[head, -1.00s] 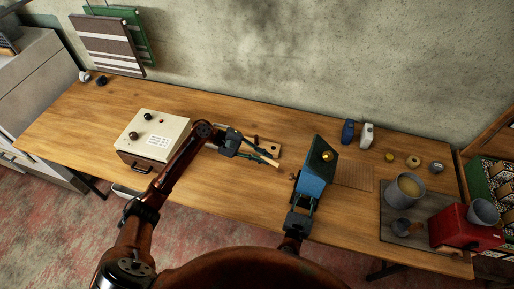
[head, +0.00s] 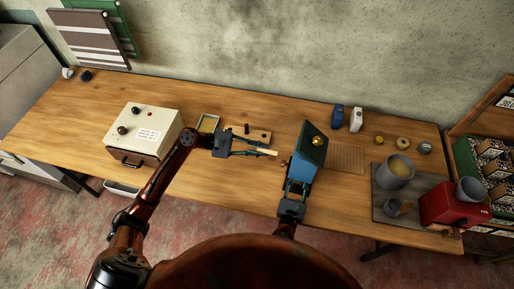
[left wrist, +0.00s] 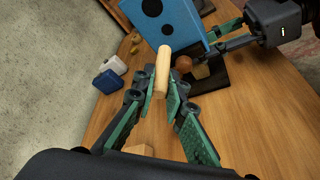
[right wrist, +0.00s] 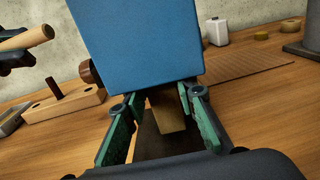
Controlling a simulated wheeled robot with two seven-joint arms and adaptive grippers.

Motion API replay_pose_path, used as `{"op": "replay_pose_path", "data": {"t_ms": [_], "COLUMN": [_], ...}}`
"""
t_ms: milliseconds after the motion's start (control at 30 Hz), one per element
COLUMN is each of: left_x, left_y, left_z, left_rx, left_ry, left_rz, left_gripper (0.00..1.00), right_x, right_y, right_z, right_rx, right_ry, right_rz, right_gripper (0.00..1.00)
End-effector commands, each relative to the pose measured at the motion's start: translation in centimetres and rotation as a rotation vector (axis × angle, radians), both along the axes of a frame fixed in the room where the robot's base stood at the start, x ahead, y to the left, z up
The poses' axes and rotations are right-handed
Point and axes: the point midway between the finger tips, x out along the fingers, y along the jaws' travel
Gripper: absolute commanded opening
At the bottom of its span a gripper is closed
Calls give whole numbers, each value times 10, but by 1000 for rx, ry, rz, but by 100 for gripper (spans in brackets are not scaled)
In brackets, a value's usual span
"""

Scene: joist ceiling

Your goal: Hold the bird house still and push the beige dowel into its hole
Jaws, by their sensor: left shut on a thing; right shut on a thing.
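The blue bird house (head: 301,166) with a dark green roof stands on the table right of centre. Its front, with dark round holes, shows in the left wrist view (left wrist: 160,18). My left gripper (head: 261,150) is shut on the beige dowel (left wrist: 162,72), whose free end points at the bird house's front. The dowel also shows in the right wrist view (right wrist: 26,40), its tip apart from the house. My right gripper (right wrist: 157,103) is shut low on the bird house, its fingers beside a wooden part under the blue body; exact contact is hard to see.
A cream box (head: 145,134) stands left. A blue bottle (head: 337,116) and a white bottle (head: 356,120) stand behind the house. A pot (head: 395,172) and a red box (head: 452,205) are right.

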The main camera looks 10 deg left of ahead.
Motion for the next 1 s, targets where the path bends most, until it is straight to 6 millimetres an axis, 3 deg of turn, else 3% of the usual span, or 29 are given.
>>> {"op": "replay_pose_path", "data": {"t_ms": [400,1000], "left_x": [-3,-4], "left_y": [-34,-40], "left_z": [1,1], "left_rx": [0,0], "left_ry": [-1,-1], "left_rz": [-1,-1], "left_gripper": [0,0], "right_x": [0,0], "right_y": [0,0], "right_z": [-1,-1], "right_rx": [0,0], "right_ry": [2,2], "right_rz": [0,0], "right_gripper": [0,0]}}
